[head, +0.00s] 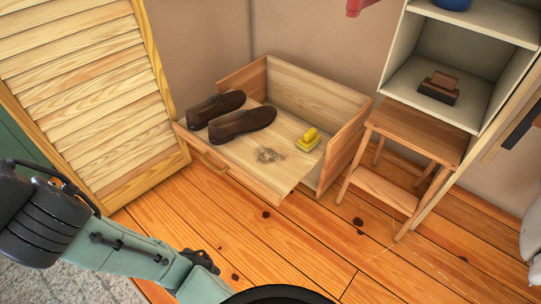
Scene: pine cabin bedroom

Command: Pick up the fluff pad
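The fluff pad (308,139) appears to be the small yellow block with a raised grip. It lies on the pale wooden floor of an open drawer (320,92), near the drawer's right side. A patch of brownish fluff (269,155) lies on the wood just left of it, apart from it. Nothing covers the pad. My teal and black arm crosses the lower left, well short of the drawer. No fingers of my gripper can be made out in this view.
Two brown shoes (243,124) lie in the drawer's left half. A louvred door (92,90) stands at left. A wooden step stool (420,130) stands right of the drawer, before a shelf unit (400,60) holding a brush. Plank floor in front is clear.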

